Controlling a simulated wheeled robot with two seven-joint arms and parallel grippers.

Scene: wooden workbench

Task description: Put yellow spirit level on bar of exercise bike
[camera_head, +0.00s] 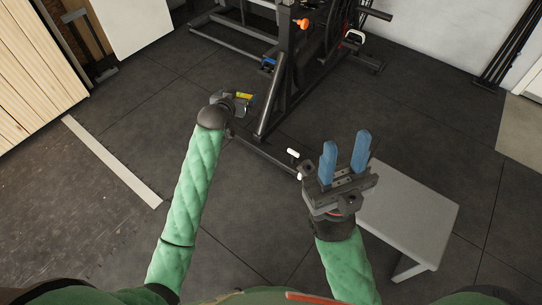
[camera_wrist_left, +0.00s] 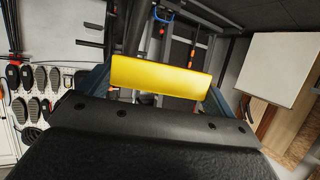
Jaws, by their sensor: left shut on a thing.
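I cannot tell whether the level touches the frame. My right gripper (camera_head: 345,160) is open and empty, its two blue fingers apart, right of the bike's lower bar.
A grey bench (camera_head: 415,205) stands at the right beside my right arm. A wooden panel (camera_head: 35,65) and a pale floor strip (camera_head: 112,162) lie on the left.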

